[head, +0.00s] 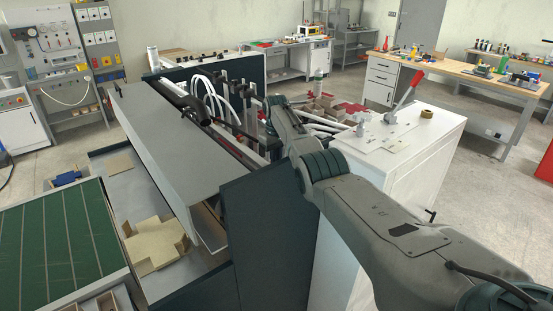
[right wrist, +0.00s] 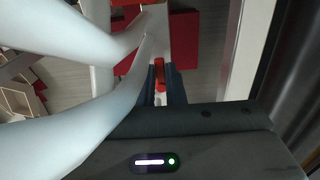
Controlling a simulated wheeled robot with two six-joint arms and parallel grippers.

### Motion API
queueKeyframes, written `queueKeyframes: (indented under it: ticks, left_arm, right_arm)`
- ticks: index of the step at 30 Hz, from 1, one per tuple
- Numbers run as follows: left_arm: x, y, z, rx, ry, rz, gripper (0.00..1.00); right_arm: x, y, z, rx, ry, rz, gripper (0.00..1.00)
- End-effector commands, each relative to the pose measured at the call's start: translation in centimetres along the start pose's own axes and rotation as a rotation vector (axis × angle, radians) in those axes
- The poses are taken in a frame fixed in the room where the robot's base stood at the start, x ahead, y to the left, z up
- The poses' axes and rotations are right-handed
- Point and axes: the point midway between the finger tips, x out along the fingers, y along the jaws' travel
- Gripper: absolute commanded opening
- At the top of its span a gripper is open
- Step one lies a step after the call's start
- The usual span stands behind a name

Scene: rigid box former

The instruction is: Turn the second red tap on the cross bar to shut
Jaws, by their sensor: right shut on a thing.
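In the right wrist view, a red tap (right wrist: 160,75) sits between the two dark fingers of my right gripper (right wrist: 162,82), which is shut on it. Its handle lies in line with the fingers. A pale bar (right wrist: 158,30) runs just beyond the tap. Thick white hoses (right wrist: 60,60) pass close on the left and cover part of the bar. In the head view my right arm reaches into the machine beside the white hoses (head: 205,92); the fingertips and the tap cannot be made out there. I cannot tell which tap in the row this is. My left gripper is not in view.
A long grey cover (head: 165,150) and a dark panel (head: 270,235) border the machine. A white cabinet (head: 425,150) with a red-handled lever (head: 405,95) stands right of my arm. Open cartons (right wrist: 15,85) lie below, past the hoses. A flat cardboard blank (head: 155,245) lies at the front.

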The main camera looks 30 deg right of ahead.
Motion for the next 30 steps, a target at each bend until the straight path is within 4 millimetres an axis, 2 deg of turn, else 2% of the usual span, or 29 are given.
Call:
queueKeyframes:
  ticks: [7, 8, 10, 11, 22, 26, 30]
  left_arm:
    - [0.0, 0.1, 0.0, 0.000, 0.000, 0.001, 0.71]
    - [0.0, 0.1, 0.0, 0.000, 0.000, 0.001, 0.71]
    - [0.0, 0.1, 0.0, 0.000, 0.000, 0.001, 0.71]
    - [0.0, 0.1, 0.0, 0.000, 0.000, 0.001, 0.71]
    - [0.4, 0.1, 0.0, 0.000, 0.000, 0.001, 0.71]
    - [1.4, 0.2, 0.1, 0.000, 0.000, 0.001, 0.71]
    - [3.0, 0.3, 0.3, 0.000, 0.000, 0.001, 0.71]
  right_arm:
    - [-0.1, 0.0, 0.0, 0.004, 0.001, 0.000, 0.00]
    - [-0.1, 0.0, 0.0, 0.004, 0.001, 0.000, 0.16]
    - [-0.1, 0.0, 0.0, 0.003, 0.001, 0.000, 0.29]
    - [-0.1, 0.0, 0.0, 0.003, 0.001, 0.000, 0.32]
    - [-0.6, 0.1, -0.1, 0.002, 0.003, 0.001, 0.32]
    - [-2.5, 0.1, -0.1, 0.003, 0.005, 0.002, 0.32]
    - [-5.3, 0.1, -0.1, 0.003, 0.007, 0.002, 0.32]
